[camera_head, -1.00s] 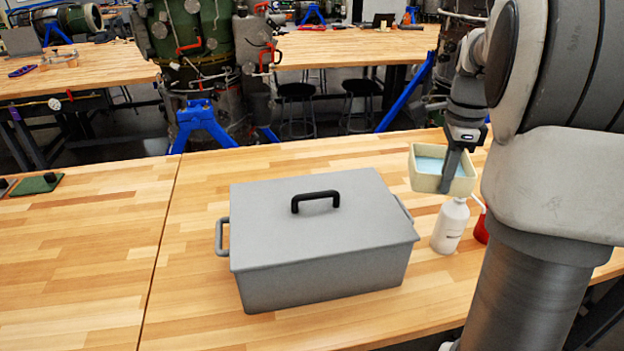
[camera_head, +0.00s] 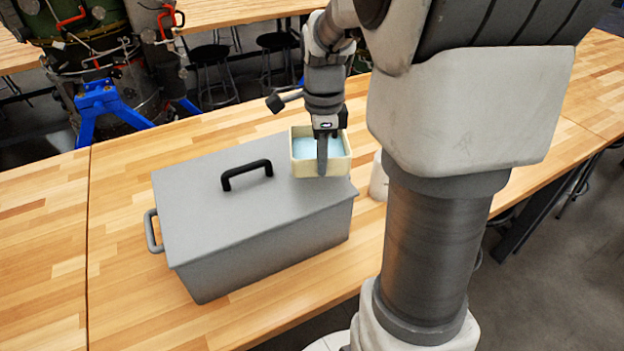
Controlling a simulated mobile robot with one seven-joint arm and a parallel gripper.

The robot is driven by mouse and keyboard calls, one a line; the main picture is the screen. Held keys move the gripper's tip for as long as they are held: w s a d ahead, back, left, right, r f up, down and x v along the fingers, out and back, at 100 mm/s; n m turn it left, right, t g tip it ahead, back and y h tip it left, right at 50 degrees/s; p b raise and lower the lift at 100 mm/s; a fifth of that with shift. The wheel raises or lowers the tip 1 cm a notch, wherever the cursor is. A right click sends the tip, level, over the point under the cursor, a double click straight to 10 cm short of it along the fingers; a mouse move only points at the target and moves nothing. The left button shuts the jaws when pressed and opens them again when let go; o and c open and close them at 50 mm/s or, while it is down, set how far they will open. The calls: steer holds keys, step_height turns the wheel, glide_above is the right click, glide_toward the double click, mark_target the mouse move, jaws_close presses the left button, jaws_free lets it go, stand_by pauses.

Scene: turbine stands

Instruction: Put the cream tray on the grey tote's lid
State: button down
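The cream tray (camera_head: 336,164) is a small open box with light blue contents. My gripper (camera_head: 322,160) is shut on the tray's near wall, with one finger showing in front of it. The tray appears level, over or beside the right end of the grey tote (camera_head: 270,252); I cannot tell whether it touches the lid. The tote's flat grey lid (camera_head: 205,215) has a black handle (camera_head: 246,173) in its middle. The part of the lid behind the tray is hidden.
A white bottle (camera_head: 378,180) stands right of the tote, partly hidden by my arm. A grey side handle (camera_head: 152,232) sticks out at the tote's left. The wooden bench (camera_head: 45,240) is clear at the left. Stools and a turbine stand are behind.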

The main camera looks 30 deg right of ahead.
steer(key=shift+s+a+f, duration=0.15)
steer(key=shift+a+f, duration=0.3)
steer(key=shift+a, duration=0.3)
steer(key=shift+f, duration=2)
steer(key=shift+f, duration=0.15)
steer(key=c, duration=1)
jaws_free()
steer(key=shift+c, duration=0.2)
